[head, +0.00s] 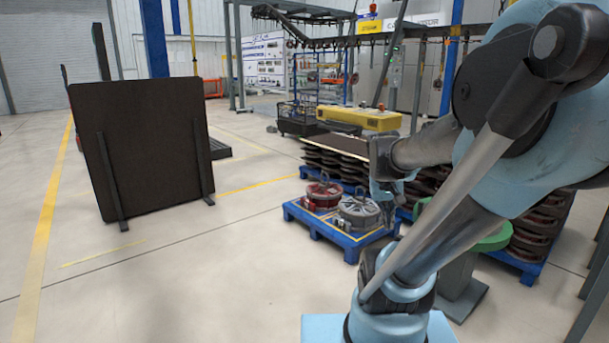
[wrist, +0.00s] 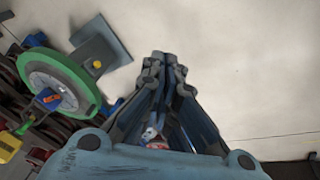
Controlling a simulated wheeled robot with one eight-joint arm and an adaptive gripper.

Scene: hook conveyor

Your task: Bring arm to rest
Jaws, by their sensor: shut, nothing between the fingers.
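My arm fills the right side of the head view, bent over with its wrist pointing to the left. My gripper (head: 387,198) hangs near the blue pallet in that view, small and partly lost against the things behind it. In the wrist view my gripper (wrist: 165,62) shows from behind with its fingers together and nothing held. Bare pale floor lies behind and to the right of the fingertips in the wrist view.
A blue pallet (head: 318,226) holds a red wheel (head: 323,194) and a grey wheel (head: 359,212). A green round stand (wrist: 85,83) is at left in the wrist view. A dark panel (head: 143,148) stands at left. Open floor lies between the panel and the pallet.

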